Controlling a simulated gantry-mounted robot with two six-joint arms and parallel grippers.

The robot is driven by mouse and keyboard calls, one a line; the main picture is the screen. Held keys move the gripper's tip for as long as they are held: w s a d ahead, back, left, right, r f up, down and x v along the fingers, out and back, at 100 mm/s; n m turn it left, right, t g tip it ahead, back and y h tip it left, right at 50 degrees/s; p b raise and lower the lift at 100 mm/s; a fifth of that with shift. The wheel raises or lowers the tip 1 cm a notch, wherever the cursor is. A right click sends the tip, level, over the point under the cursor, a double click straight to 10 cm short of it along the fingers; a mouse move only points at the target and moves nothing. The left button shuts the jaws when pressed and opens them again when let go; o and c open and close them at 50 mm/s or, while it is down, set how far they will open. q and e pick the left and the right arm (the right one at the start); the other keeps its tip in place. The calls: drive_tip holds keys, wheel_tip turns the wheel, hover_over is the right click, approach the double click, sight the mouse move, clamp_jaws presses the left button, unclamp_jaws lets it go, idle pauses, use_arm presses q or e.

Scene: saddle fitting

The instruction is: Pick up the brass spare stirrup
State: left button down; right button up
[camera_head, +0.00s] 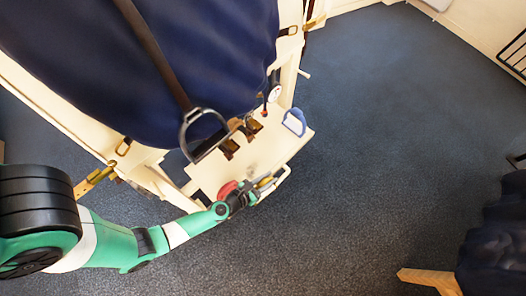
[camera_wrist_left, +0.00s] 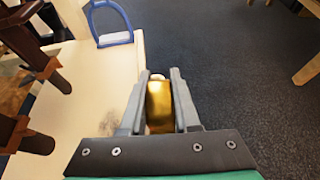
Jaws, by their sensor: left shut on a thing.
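The brass spare stirrup (camera_head: 266,182) shows as a small yellow piece at the front right edge of a cream shelf. In the left wrist view its gold surface (camera_wrist_left: 160,103) fills the gap between the two grey fingers; its full shape is hidden. My left gripper (camera_head: 257,188) is shut on it, as the left wrist view (camera_wrist_left: 160,90) also shows. I cannot tell whether it touches the shelf. My right gripper is in neither view.
The cream shelf (camera_head: 210,175) holds a blue stirrup (camera_head: 294,122), also in the wrist view (camera_wrist_left: 112,22), brown upright parts (camera_head: 229,148) and a red item (camera_head: 228,190). A dark metal stirrup (camera_head: 184,135) hangs on a strap over blue cloth. Carpet (camera_head: 370,130) to the right is clear.

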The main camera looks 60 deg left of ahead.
use_arm(q)
drive_tip(key=d+p, duration=0.1)
drive_tip(key=d, duration=0.6)
drive_tip(key=shift+w+d+p, duration=0.15)
drive_tip(key=shift+d+p, duration=0.15)
drive_tip(key=shift+d, duration=0.1)
